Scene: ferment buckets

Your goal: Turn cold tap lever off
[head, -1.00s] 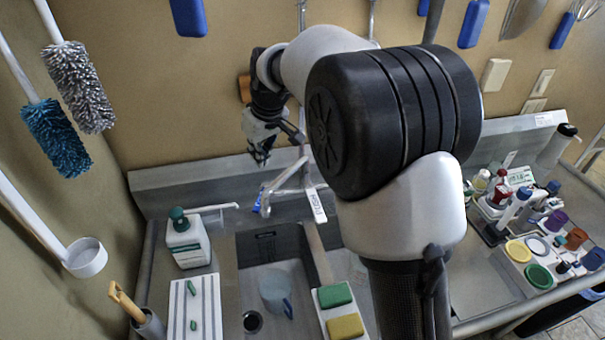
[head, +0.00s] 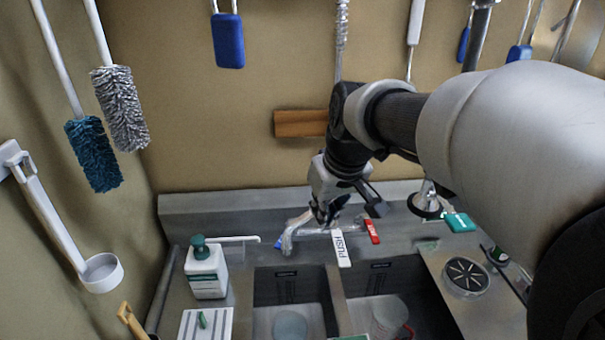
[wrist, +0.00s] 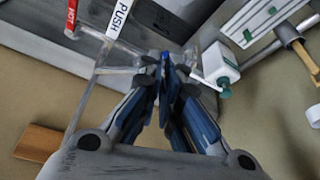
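The tap (head: 310,231) is a pale metal fixture at the back of the sink. Its blue-marked cold lever (head: 278,244) is at its left end, and its red lever (head: 371,231) at the right. My gripper (head: 326,218) is above the tap body, right of the blue lever. In the wrist view my gripper's fingers (wrist: 167,72) converge with their tips together, and nothing shows held. A small blue end of the cold lever (wrist: 165,57) shows just past the tips, partly hidden by them. I cannot tell whether they touch. The red lever (wrist: 72,18) is at upper left there.
A white PUSH tag (head: 342,249) hangs between the levers. A soap bottle (head: 206,271) stands left of the tap. Two sink basins (head: 290,285) lie in front. A wooden block (head: 300,123) is on the wall behind my arm. Brushes (head: 122,108) hang at left.

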